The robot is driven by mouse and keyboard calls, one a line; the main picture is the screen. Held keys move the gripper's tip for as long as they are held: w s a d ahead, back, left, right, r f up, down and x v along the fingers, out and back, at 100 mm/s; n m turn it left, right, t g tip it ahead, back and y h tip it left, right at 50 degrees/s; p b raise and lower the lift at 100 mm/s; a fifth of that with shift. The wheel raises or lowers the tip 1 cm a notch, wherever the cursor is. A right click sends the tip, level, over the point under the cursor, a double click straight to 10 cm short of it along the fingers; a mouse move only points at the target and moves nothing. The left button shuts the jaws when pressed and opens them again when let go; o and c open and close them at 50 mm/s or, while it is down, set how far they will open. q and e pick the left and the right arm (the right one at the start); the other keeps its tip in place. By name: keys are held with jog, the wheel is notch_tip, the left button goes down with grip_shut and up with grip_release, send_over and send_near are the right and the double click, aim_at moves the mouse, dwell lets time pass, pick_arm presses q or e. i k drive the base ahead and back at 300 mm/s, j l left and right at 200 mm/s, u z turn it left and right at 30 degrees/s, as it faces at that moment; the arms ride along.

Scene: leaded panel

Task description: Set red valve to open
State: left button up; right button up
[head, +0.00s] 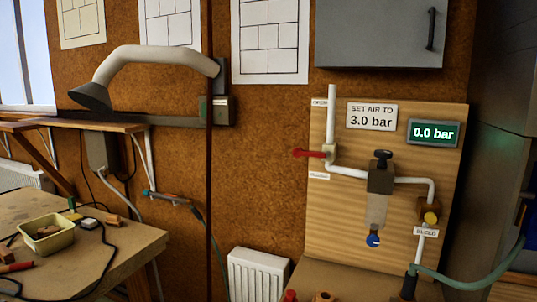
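The red valve (308,153) is a red lever on a white vertical pipe, on the left of a wooden panel (285,218) in the head view. Its handle points left, roughly level and across the pipe. A small label (319,102) that seems to read open is above it, and another label (319,175) is below it, too small to read surely. A sign (371,116) reads "SET AIR TO 3.0 bar". A green display (433,132) reads "0.0 bar". Neither of my grippers is in view.
A regulator with a black knob (383,154) and a yellow bleed knob (430,217) sit right of the valve. A green hose (470,284) runs at lower right. A workbench (130,238) with a yellow tray (45,243) is at left. A grey cabinet (370,35) hangs above.

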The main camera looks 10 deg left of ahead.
aim_at(298, 152)
jog(key=z, duration=0.45)
jog(key=i+j+z, duration=0.15)
jog(key=j+z, duration=0.2)
jog(key=i+j+z, duration=0.1)
jog(key=j+z, duration=0.6)
